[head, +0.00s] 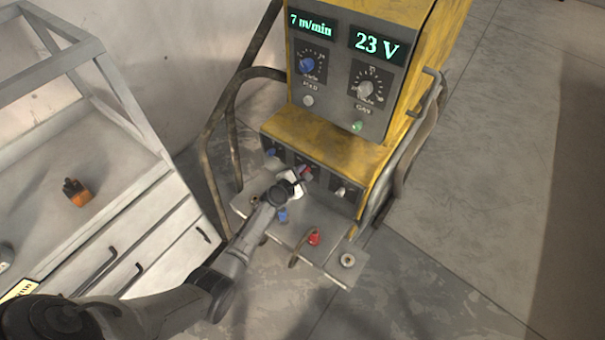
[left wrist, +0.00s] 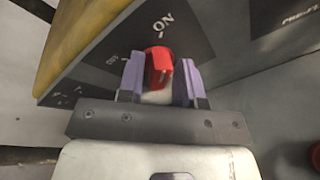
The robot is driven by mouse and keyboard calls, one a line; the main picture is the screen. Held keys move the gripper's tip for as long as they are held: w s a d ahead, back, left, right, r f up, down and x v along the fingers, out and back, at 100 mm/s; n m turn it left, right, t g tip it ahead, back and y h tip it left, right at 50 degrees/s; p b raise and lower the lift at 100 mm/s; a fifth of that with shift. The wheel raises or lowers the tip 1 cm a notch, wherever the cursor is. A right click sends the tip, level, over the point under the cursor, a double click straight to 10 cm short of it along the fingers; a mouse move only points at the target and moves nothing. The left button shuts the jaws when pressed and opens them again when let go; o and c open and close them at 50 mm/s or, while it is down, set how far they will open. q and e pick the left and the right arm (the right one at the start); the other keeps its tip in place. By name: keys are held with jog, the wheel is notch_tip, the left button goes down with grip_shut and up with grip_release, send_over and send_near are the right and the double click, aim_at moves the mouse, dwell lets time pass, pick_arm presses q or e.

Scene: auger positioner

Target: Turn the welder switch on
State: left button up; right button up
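The welder (head: 330,140) is a yellow and grey machine with lit displays reading 7 m/min and 23 V. Its red switch (head: 306,172) is on the lower front panel, partly hidden by my left gripper (head: 292,181). In the left wrist view, the red switch (left wrist: 159,62) sits between the two purple fingers of my left gripper (left wrist: 160,82), which close in on both its sides. The ON mark is above the switch and the OFF mark is to its left. I cannot tell which mark the switch points at. My right gripper is out of view.
A grey workbench (head: 105,235) with drawers and a frame stands at the left, with an orange and black object (head: 76,192) on it. Bent metal rails flank the welder. A red connector (head: 314,238) is below the panel. Floor at the right is clear.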

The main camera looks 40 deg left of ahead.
pick_arm(q)
jog(key=shift+o, duration=0.9)
jog(key=p+v, duration=0.5)
jog(key=v, duration=0.8)
jog(key=shift+s+p, duration=0.4)
